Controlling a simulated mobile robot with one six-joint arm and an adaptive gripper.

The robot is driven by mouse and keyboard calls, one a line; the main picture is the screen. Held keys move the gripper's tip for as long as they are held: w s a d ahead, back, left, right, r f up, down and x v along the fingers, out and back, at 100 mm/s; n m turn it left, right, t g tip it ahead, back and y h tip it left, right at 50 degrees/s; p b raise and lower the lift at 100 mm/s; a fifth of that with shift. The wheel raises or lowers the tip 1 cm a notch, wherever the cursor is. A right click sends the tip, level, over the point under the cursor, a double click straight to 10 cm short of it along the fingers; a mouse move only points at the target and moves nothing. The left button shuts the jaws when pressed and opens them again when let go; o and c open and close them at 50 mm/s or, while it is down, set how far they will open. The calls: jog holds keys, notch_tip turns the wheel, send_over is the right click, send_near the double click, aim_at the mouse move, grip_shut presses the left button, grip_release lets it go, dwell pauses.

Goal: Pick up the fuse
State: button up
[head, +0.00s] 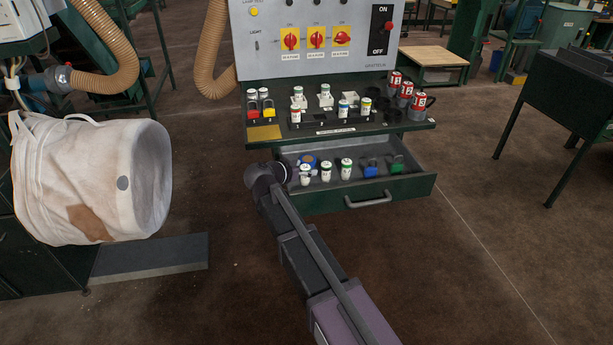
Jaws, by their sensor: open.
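Three white fuse-like cylinders with green markings lie or stand in the open drawer: a left one (305,175), a middle one (326,170) and a right one (346,169). Which one is the task's fuse cannot be told. My arm reaches up from the bottom, and its dark end joint is at the drawer's left front corner, left of the left cylinder. My gripper's fingers cannot be made out; they seem hidden beyond that joint.
The green drawer (368,202) sticks out below the shelf (390,127). It also holds a blue padlock (370,170) and a green padlock (397,164). Red cylinders (406,91) stand at the shelf's right. A white bulk bag (85,180) hangs at left. Floor right of my arm is clear.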

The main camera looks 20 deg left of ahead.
aim_at(304, 167)
jog(key=shift+c, duration=0.2)
grip_shut()
jog(key=shift+r, duration=0.15)
notch_tip(304, 167, up, 10)
jog(key=p, duration=1)
dwell(1.0)
